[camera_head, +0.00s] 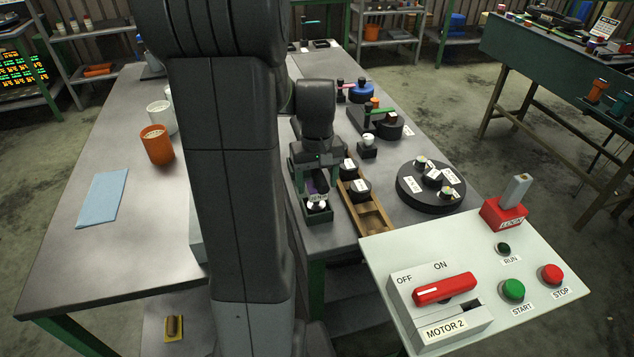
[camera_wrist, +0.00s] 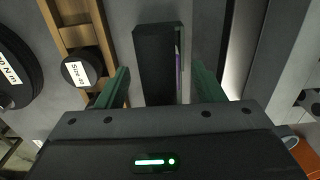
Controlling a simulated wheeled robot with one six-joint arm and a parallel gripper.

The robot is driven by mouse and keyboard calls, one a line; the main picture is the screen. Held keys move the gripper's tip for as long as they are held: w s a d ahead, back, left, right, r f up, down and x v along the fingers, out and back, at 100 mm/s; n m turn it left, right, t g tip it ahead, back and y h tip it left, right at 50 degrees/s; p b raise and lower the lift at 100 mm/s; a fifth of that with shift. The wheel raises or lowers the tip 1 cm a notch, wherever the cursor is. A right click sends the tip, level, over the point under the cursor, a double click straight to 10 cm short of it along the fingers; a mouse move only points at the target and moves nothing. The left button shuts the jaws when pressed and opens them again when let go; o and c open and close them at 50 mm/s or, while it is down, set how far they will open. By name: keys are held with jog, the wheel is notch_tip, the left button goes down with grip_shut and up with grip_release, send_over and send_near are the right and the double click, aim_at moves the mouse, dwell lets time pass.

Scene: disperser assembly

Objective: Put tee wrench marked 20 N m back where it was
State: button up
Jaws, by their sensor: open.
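My gripper (camera_wrist: 163,85) hangs over the table with its two green fingers apart. It also shows in the head view (camera_head: 316,175). Between and beyond the fingers is a narrow dark open-topped box (camera_wrist: 150,50). A thin purple piece (camera_wrist: 178,72) shows along its inner side; its full shape is hidden. In the head view the box (camera_head: 318,216) stands below my gripper with a white-labelled round piece at its near end. At the wrist view's left edge is a dark round body (camera_wrist: 18,85) with a cut-off label ending "0 N m". I cannot pick out the tee wrench surely.
A wooden rack (camera_head: 374,217) with dark size-labelled cylinders lies right of the box. A black round stand (camera_head: 430,199) holds several labelled pieces. A control panel (camera_head: 400,248) is in front. An orange cup (camera_head: 157,146) and blue cloth (camera_head: 102,198) lie left.

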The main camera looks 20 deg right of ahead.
notch_tip(320, 180, up, 11)
jog(key=shift+r, duration=0.1)
dwell(0.4)
notch_tip(320, 180, down, 12)
jog(key=shift+s+f, duration=0.1)
jog(key=shift+r, duration=1.6)
